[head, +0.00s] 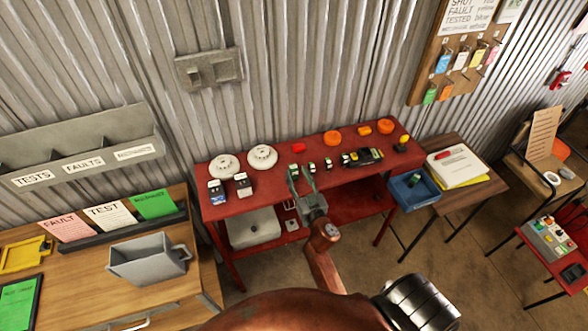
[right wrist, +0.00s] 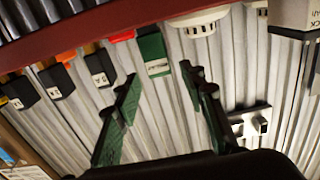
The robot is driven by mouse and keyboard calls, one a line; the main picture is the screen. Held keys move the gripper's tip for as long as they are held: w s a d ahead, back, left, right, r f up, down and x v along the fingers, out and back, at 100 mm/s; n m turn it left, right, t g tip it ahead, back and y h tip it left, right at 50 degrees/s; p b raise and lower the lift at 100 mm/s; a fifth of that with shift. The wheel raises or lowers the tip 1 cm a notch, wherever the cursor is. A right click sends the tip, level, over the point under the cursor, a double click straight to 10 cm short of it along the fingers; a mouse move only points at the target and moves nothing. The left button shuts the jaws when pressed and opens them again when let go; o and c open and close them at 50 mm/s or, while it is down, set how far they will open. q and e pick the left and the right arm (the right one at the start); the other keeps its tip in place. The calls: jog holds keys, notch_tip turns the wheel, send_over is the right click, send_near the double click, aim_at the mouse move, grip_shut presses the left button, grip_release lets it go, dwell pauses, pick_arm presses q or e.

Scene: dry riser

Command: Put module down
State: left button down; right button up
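Several small modules stand in a row on the red bench (head: 240,203). One module with a green face and a white label (right wrist: 153,55) shows just beyond my fingertips in the right wrist view; its sides are clear of both fingers there. My right gripper (head: 301,182) is over the bench's front edge in the head view, its fingers apart and nothing visibly clamped. It also shows open in the right wrist view (right wrist: 160,80). Darker modules with white labels (right wrist: 104,70) stand to one side of it. My left gripper is not in view.
Two white round detectors (head: 262,156) and two small boxes (head: 243,185) stand left on the bench. Orange and red items (head: 332,138) and a black-yellow tool (head: 362,157) lie at the right. A blue bin (head: 414,189) hangs near the right end. Corrugated wall stands close behind.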

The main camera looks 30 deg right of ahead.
aim_at(295, 171)
jog(key=shift+v, duration=1.6)
